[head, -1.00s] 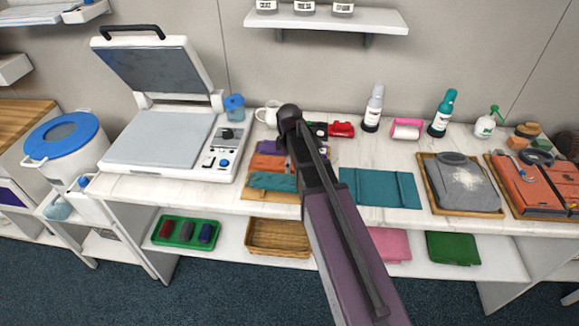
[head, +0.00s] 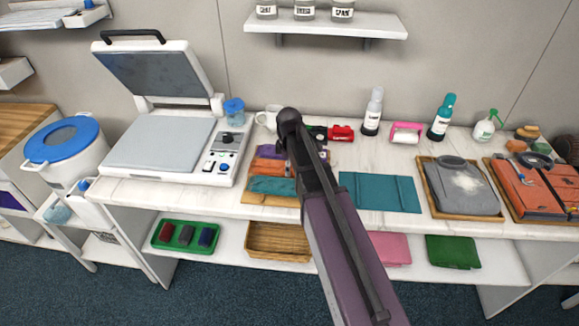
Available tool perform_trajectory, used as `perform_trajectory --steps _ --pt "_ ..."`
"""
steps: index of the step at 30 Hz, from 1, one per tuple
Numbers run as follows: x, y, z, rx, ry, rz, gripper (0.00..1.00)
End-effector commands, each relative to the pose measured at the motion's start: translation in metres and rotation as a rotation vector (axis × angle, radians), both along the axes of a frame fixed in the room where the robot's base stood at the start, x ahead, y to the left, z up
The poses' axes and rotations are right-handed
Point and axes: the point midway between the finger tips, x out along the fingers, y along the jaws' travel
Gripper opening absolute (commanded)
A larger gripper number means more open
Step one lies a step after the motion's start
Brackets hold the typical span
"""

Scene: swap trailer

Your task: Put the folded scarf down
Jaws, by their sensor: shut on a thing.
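The folded scarf, a flat teal cloth (head: 272,186), lies along the front of a wooden board (head: 262,199) on the white counter, in front of an orange folded cloth (head: 270,166) and a purple one (head: 271,152). Its right end runs behind my arm. My gripper (head: 292,170) is mostly hidden behind my arm, at the scarf's right end. It is shut on the scarf. The fingertips are hidden, and I cannot tell whether the scarf rests fully on the board.
A heat press (head: 165,140) with its lid up stands at left. A teal folded cloth (head: 380,192) lies right of my arm, then a tray with a grey garment (head: 462,188). Bottles and a mug (head: 267,118) line the back. A shelf (head: 325,24) hangs above.

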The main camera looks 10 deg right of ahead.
Motion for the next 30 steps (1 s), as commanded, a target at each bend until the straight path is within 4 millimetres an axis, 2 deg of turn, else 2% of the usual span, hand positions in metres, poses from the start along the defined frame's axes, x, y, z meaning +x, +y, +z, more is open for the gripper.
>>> perform_trajectory --steps 14,30 --pt "0.000 0.000 0.036 0.000 0.000 0.000 0.31" --pt "-0.125 -0.010 0.044 0.000 0.000 -0.001 0.31"
